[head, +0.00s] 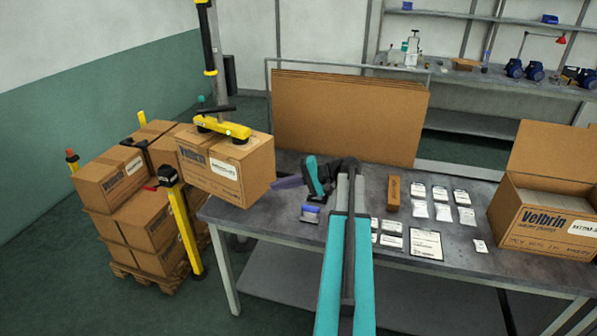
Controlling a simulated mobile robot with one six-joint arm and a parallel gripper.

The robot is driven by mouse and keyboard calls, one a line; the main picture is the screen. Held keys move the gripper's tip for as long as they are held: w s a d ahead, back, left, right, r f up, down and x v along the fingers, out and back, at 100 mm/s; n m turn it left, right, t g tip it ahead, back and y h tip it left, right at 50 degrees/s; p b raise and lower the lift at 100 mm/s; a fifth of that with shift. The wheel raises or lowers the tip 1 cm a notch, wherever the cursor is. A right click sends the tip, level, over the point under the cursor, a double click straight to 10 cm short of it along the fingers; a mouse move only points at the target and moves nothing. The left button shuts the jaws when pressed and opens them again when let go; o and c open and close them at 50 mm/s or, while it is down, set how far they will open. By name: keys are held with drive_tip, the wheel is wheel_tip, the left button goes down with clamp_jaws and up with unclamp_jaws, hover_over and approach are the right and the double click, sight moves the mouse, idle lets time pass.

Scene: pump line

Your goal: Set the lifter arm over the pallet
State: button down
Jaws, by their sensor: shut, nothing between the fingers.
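The lifter arm comes down from the top left as a yellow and black tube (209,45). Its yellow suction head (222,127), with a black handle bar, sits on top of a Velbrin carton (243,183). The carton appears over the left end of the table, right of the pallet stack. The wooden pallet (150,279) stands on the floor at far left, loaded with several cartons (108,184). My gripper (276,184) is shut and empty, close to the carton's right side; whether it touches is unclear. My forearm hides part of the table.
Yellow posts (180,222) stand around the pallet, one between it and the table (285,237). Flat cardboard sheets (345,120) lean behind the table. Bags, labels, a clipboard (426,243) and an open carton (540,222) occupy its right part.

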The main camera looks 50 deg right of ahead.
drive_tip(key=w+a+f+n+g+h, duration=0.1)
drive_tip(key=a+f+g, duration=0.2)
drive_tip(key=a+f, duration=0.55)
drive_tip(key=w+a+f+n+g, duration=0.25)
drive_tip(key=a+f, duration=0.25)
drive_tip(key=a, duration=0.6)
drive_tip(key=s+a+f+n+g+h, duration=0.3)
drive_tip(key=s+a+f, duration=0.3)
drive_tip(key=a, duration=0.4)
drive_tip(key=s+a+f+n+g+h, duration=0.3)
drive_tip(key=s+a+f, duration=0.1)
drive_tip(key=a+f, duration=0.55)
drive_tip(key=s+a+f+n+g+h, duration=0.1)
drive_tip(key=s+f+g, duration=0.1)
drive_tip(key=s+f, duration=0.7)
drive_tip(key=s+a+f+g+b, duration=0.1)
drive_tip(key=s+a+f+g, duration=0.1)
drive_tip(key=s+f, duration=0.7)
drive_tip(key=s+g, duration=0.1)
drive_tip(key=s, duration=0.7)
drive_tip(key=shift+n+h+b, duration=0.3)
drive_tip(key=shift+n+h, duration=0.05)
drive_tip(key=shift+h, duration=0.05)
drive_tip(key=shift+a+r, duration=0.1)
drive_tip(key=shift+a, duration=0.1)
